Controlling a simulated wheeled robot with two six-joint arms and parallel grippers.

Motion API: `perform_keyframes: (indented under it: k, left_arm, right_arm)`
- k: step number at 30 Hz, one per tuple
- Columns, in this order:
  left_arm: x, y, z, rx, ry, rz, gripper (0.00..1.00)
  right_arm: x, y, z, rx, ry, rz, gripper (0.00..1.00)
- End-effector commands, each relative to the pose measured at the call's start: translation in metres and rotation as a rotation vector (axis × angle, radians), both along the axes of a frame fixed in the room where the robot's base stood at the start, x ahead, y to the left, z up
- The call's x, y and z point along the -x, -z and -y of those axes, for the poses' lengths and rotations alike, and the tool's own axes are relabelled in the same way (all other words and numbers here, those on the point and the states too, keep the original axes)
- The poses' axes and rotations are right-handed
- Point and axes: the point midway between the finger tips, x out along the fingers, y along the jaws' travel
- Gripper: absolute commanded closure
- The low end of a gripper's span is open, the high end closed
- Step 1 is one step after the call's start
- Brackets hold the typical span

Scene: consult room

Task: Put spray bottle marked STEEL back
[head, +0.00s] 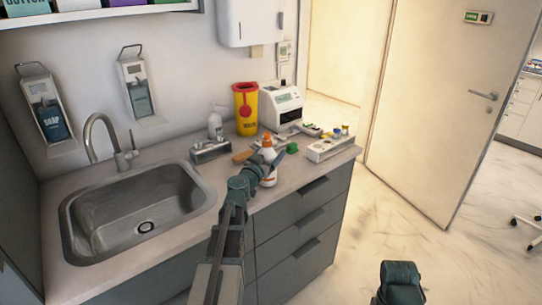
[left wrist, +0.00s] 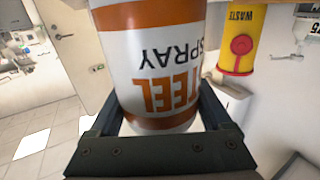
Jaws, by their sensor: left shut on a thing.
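The spray bottle marked STEEL (head: 267,152) is white with orange bands and an orange top. It is upright over the right part of the counter, near the front edge. My left gripper (head: 270,172) is shut around its body. In the left wrist view the bottle (left wrist: 155,60) fills the space between the fingers, and its STEEL SPRAY label reads upside down. I cannot tell whether its base touches the counter (head: 218,228). My right gripper's fingers are not visible; only part of my right arm shows at the bottom right.
The sink (head: 80,225) is on the left. Behind the bottle stand a yellow waste bin (head: 246,118), a white device (head: 281,108), a pump bottle (head: 215,127) and a metal holder (head: 210,152). A white tray (head: 325,152) and a green item (head: 291,149) are to the right.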

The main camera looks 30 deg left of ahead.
Motion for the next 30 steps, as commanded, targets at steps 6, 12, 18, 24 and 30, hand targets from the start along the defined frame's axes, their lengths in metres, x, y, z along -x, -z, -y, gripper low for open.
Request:
perform_keyframes:
  k: [6,12,18,24,30]
  left_arm:
    - [0.0,0.003,0.0,0.0,0.0,0.0,0.05]
    - [0.0,0.003,0.0,0.0,0.0,0.0,0.0]
    - [0.009,0.0,0.001,0.0,-0.001,0.0,0.0]
    - [0.05,0.0,0.005,0.0,-0.002,0.0,0.0]
    - [0.089,0.0,0.008,0.0,-0.002,0.0,0.0]
  right_arm:
    - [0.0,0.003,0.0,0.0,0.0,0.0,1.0]
    - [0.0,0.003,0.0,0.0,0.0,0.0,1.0]
    - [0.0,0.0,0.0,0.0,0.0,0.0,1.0]
    - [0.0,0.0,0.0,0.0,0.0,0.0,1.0]
    - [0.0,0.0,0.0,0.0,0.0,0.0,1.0]
